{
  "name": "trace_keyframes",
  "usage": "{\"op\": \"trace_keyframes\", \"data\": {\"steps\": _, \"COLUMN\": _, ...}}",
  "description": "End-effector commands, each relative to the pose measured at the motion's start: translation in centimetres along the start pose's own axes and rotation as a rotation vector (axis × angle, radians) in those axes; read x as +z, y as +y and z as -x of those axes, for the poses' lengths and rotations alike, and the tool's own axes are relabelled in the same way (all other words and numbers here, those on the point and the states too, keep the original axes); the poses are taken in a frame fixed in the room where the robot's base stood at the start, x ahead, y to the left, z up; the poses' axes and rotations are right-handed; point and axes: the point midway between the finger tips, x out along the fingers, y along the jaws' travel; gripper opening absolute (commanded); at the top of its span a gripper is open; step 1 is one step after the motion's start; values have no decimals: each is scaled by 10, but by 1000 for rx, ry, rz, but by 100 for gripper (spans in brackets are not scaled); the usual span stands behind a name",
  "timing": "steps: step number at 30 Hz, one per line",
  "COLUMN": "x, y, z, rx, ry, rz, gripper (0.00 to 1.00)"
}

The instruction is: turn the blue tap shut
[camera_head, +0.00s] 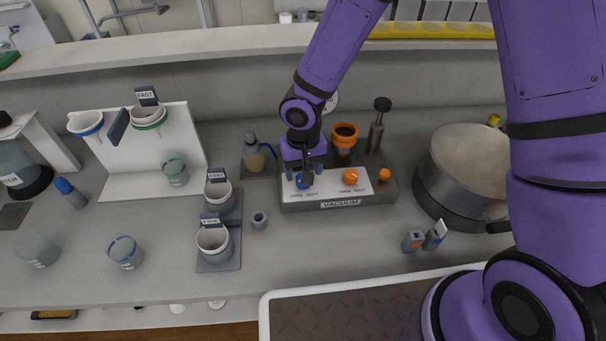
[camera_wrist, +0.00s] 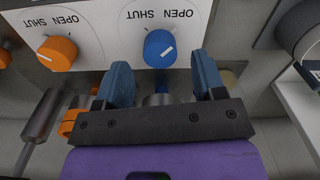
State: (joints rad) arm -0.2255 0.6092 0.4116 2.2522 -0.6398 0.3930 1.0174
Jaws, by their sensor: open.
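The blue tap (camera_wrist: 160,48) is a round knob with a white pointer line, on a white panel marked OPEN and SHUT. In the head view the tap (camera_head: 303,184) is partly hidden below my gripper (camera_head: 306,176) at the left end of the vacuum panel.
The grey VACUUM box (camera_head: 340,204) also bears an orange tap (camera_head: 351,176) right of the blue one. An orange-rimmed funnel (camera_head: 344,140) stands behind it and a big metal pot (camera_head: 468,165) to the right. Cups on a stand (camera_head: 235,240) are at the left.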

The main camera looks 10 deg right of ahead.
Motion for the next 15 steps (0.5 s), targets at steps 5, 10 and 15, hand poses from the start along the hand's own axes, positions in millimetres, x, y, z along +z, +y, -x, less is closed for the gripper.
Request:
{"op": "trace_keyframes", "data": {"steps": 5, "x": 0, "y": 0, "z": -18, "rx": 1, "ry": -1, "rz": 1, "gripper": 63}}
{"op": "trace_keyframes", "data": {"steps": 10, "x": 0, "y": 0, "z": -25, "rx": 0, "ry": 0, "rz": 0, "gripper": 63}}
{"op": "trace_keyframes", "data": {"steps": 15, "x": 0, "y": 0, "z": -25, "rx": 0, "ry": 1, "rz": 0, "gripper": 63}}
